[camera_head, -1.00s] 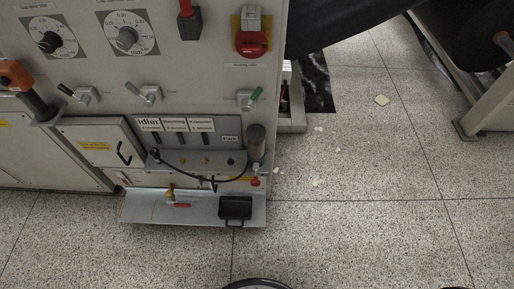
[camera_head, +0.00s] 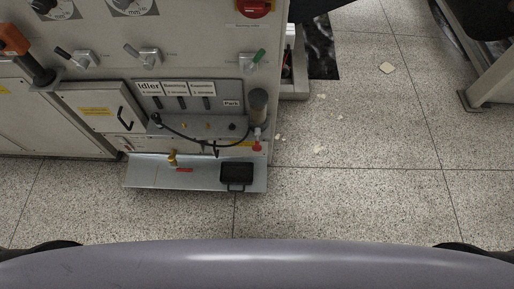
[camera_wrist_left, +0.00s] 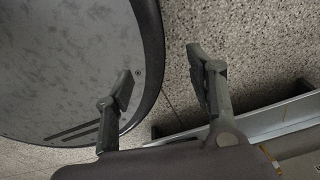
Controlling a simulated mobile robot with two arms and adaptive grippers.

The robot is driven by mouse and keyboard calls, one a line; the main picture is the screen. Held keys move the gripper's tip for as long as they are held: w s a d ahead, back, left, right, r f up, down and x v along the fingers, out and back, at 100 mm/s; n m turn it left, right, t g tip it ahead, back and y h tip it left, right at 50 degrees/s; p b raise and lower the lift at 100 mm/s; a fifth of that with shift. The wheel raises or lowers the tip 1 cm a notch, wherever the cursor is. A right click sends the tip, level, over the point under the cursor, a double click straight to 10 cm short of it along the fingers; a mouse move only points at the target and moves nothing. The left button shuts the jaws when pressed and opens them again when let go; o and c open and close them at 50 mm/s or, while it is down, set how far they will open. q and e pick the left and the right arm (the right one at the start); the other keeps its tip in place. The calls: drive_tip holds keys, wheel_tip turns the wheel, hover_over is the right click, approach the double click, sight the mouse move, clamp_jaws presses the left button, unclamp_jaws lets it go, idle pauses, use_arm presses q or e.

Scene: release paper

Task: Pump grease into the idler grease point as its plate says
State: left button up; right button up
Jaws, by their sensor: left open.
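In the head view the grease panel has a plate reading Idler (camera_head: 149,87), with a small line under it too small to read. Two plates, Running (camera_head: 175,88) and Expander (camera_head: 202,88), are to its right. A black hose (camera_head: 190,136) runs from a fitting at the left of the ledge, below the Idler plate, to the right end near a grey cylinder (camera_head: 257,103). A plate reading Park (camera_head: 231,103) is left of the cylinder. My left gripper (camera_wrist_left: 160,60) is open and empty in the left wrist view, above the floor. My right gripper is not in view.
A metal tray (camera_head: 145,174) sticks out below the panel, with a black box (camera_head: 236,174) on it. A cabinet door with a black handle (camera_head: 124,118) stands left of the panel. The speckled floor (camera_head: 340,195) in front and right is mostly clear, with small scraps.

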use_arm(q)
drive_tip(key=shift+c, duration=0.3)
drive_tip(key=shift+s, duration=0.1)
clamp_jaws()
idle(0.4)
idle(1.2)
